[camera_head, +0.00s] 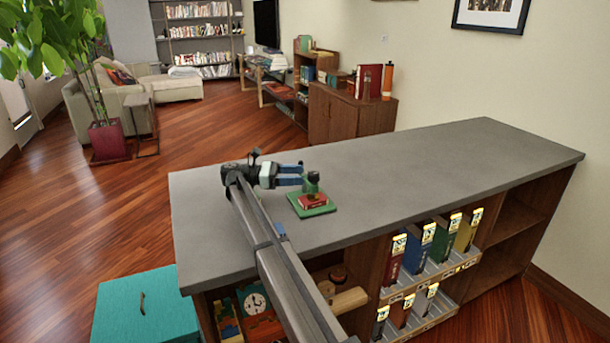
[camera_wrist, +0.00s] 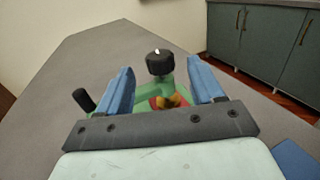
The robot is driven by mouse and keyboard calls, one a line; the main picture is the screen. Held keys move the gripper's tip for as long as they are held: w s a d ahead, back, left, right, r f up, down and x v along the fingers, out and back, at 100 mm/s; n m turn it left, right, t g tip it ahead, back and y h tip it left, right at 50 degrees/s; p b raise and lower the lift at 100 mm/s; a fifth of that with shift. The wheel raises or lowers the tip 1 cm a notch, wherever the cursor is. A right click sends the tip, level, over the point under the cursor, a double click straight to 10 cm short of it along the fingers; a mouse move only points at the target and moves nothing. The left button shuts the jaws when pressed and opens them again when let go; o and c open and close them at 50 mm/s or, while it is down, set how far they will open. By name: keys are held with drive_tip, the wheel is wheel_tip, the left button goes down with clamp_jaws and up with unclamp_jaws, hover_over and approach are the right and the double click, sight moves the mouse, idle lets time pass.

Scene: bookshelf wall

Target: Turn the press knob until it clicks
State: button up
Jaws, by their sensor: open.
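The small press has a green base (camera_head: 296,207) and stands on the grey counter top, with a red book-like block (camera_head: 312,201) on its base. Its dark knob (camera_head: 313,177) is at the top. In the wrist view the knob (camera_wrist: 160,64) is black with a small white mark, on a green frame (camera_wrist: 178,85). My gripper (camera_head: 301,174) is open, its blue fingers pointing at the knob from the left. In the wrist view the knob shows in the gap by the fingertips; I cannot tell whether either finger touches it. The block is partly hidden there.
A black handle-like piece (camera_wrist: 83,100) shows at left in the wrist view. The grey counter top (camera_head: 430,165) is clear to the right of the press. Books (camera_head: 418,246) stand in racks on the shelf front below. A teal box (camera_head: 140,300) is on the floor.

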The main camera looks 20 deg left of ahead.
sight(318, 173)
drive_tip(key=s+n+t+y, duration=0.2)
drive_tip(key=s+t, duration=0.1)
drive_tip(key=s, duration=0.7)
drive_tip(key=w+d+n+t+y, duration=0.1)
drive_tip(key=w+d, duration=0.1)
drive_tip(key=w, duration=0.2)
drive_tip(key=w+d+n+t+y, duration=0.1)
drive_tip(key=w+d+t, duration=0.1)
drive_tip(key=w, duration=0.3)
drive_tip(key=w+d+n+t+y, duration=0.1)
drive_tip(key=w+d, duration=0.1)
drive_tip(key=w, duration=0.2)
drive_tip(key=shift+w+d+n, duration=0.4)
drive_tip(key=shift+c, duration=0.4)
drive_tip(key=c, duration=0.9)
